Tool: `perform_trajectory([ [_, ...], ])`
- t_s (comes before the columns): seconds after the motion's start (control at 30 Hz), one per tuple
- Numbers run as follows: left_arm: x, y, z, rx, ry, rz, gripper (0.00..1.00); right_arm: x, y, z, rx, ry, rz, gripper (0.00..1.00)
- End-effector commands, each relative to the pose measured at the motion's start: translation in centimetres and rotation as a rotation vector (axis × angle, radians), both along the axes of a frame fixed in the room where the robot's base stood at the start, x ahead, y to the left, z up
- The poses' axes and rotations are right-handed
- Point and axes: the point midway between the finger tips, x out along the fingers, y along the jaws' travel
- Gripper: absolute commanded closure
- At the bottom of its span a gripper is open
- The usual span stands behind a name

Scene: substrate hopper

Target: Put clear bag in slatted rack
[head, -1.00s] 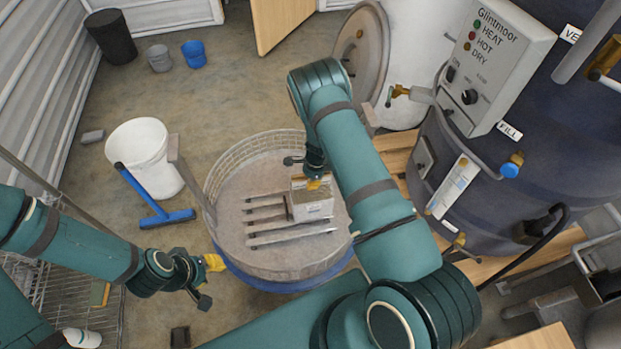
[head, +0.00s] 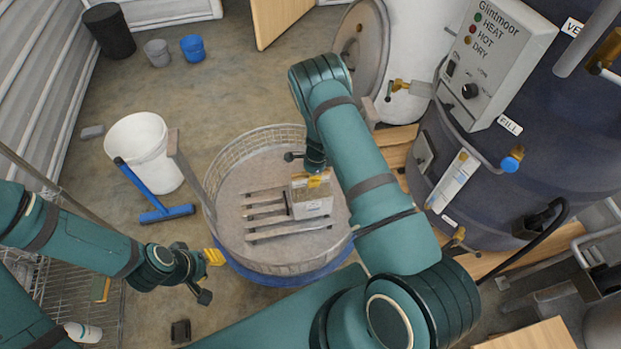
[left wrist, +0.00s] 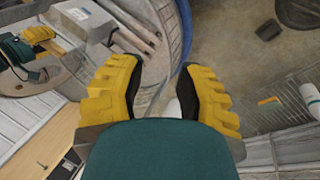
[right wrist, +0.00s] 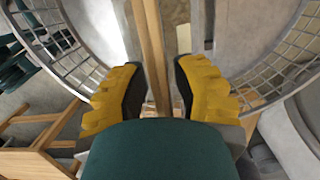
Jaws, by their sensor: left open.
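The clear bag (head: 312,207), with tan contents and a pale label, stands upright at the right end of the slatted rack (head: 262,211). The rack's grey bars lie on the floor of a round wire basket. My right gripper (head: 316,181) is at the bag's top, pointing down. Its fingers stand apart in the right wrist view (right wrist: 160,85), but its grip on the bag is unclear. The left wrist view shows the bag (left wrist: 82,20), the bars (left wrist: 125,35) and the right gripper (left wrist: 36,36). My left gripper (head: 214,257) is open and empty, outside the basket's front left rim.
The wire basket (head: 222,178) has a blue base rim. A white bucket (head: 143,150) and a blue squeegee (head: 165,214) are to its left. A dark blue tank (head: 480,190) with a control box stands right. The floor beyond the basket is mostly clear.

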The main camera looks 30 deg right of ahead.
Motion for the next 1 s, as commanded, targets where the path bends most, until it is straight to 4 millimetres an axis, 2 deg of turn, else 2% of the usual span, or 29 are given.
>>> perform_trajectory([
  [0.03, -0.1, 0.0, 0.5, 0.0, 0.001, 0.0, 0.66, 0.1, -0.2, 1.3, -0.001, -0.003, 0.0, 0.74],
  [0.2, -0.2, 0.0, 1.4, -0.001, 0.006, -0.001, 0.66, 0.0, -0.7, 4.9, 0.0, -0.002, 0.0, 0.74],
  [0.4, -0.4, -0.1, 2.1, -0.002, 0.009, -0.003, 0.66, -0.2, -1.1, 8.2, 0.0, -0.001, 0.001, 0.74],
  [0.53, -0.5, -0.1, 2.4, -0.003, 0.011, -0.002, 0.66, -0.2, -1.3, 9.5, 0.0, -0.001, 0.0, 0.74],
  [0.67, -0.5, -0.1, 2.5, -0.003, 0.012, -0.002, 0.66, -1.1, -1.1, 9.8, -0.003, 0.005, 0.035, 0.74],
  [0.77, -0.5, -0.1, 2.4, -0.003, 0.012, -0.002, 0.66, -3.8, 0.1, 9.3, -0.011, 0.016, 0.166, 0.74],
  [0.83, -0.5, -0.1, 2.4, -0.003, 0.012, -0.002, 0.66, -6.5, 1.8, 9.0, -0.015, 0.012, 0.336, 0.74],
  [1.0, -0.5, -0.1, 2.4, -0.003, 0.011, -0.003, 0.66, -13.1, 8.0, 10.4, 0.001, -0.095, 0.885, 0.74],
])
